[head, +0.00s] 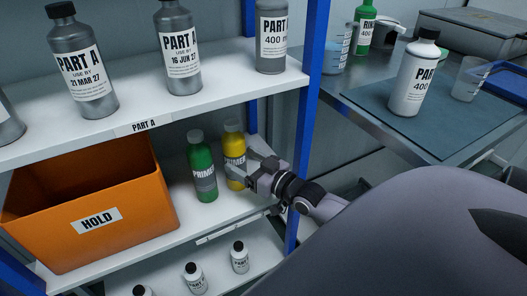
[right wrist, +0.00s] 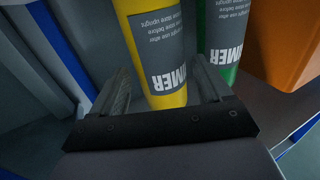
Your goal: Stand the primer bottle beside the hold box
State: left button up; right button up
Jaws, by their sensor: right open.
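The orange hold box (head: 130,205), labelled HOLD, stands on the left of the middle shelf. A green bottle (head: 201,160) with a PRIMER label stands upright to its right, a little apart from the box. A yellow bottle (head: 234,148), also labelled PRIMER, stands upright right of the green one. My right gripper (head: 248,158) reaches in from the right at the yellow bottle. In the right wrist view the yellow bottle (right wrist: 158,45) is between the open fingers, and the green bottle (right wrist: 226,40) is just outside them. My left gripper is not in view.
A blue post (head: 309,105) stands by my right wrist. The upper shelf (head: 215,80) holds several grey PART A bottles above. Small white bottles (head: 195,278) stand on the lower shelf. A table (head: 385,115) at right holds bottles and cups.

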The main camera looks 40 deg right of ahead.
jog(key=s+d+p, duration=0.1)
jog(key=s, duration=0.5)
jog(key=shift+s, duration=0.2)
